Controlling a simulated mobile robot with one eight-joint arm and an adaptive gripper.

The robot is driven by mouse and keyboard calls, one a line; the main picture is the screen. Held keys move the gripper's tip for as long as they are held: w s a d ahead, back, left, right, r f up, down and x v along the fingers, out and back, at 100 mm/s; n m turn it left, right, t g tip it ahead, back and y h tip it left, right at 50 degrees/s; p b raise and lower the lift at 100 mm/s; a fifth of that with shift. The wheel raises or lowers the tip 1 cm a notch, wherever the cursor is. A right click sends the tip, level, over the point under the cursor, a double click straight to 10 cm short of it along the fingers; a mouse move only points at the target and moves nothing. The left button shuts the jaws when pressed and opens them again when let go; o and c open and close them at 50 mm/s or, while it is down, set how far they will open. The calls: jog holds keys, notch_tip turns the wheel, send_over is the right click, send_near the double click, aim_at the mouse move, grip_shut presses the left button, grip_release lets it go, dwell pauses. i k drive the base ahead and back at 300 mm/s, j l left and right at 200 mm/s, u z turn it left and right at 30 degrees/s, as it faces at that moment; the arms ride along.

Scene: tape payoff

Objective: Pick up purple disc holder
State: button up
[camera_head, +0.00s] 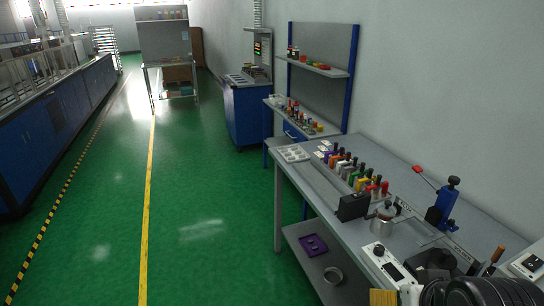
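The purple disc holder (313,245) lies flat on the lower shelf of the workbench at right, near the shelf's left edge. It is a small square purple piece with darker marks on top, too small to make out in detail. Nothing covers it in this view. Dark, ribbed parts at the bottom right edge, over the near end of the bench, seem to be the end of my arm. They are well to the right of the holder and apart from it. The fingers cannot be made out.
The workbench top (380,160) overhangs the shelf and carries a white tray (293,153), coloured-handled tools, a black box (353,206) and a metal pot (381,222). Green floor left is clear.

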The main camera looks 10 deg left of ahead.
aim_at(335, 151)
jog(key=z, duration=1.7)
jog(key=u, duration=1.7)
jog(key=i+j+z, duration=0.15)
jog(key=i+j, duration=0.2)
jog(key=i, duration=0.15)
jog(key=i+j+z, duration=0.15)
jog(key=i+j, duration=0.2)
jog(key=i+j+z, duration=0.15)
jog(key=i+j, duration=0.3)
jog(key=i+j+z, duration=0.15)
jog(key=i+j, duration=0.4)
jog(key=i+j+z, duration=0.2)
jog(key=i+j, duration=0.2)
jog(key=i+j+z, duration=0.15)
jog(key=i+j, duration=0.2)
jog(key=j, duration=0.35)
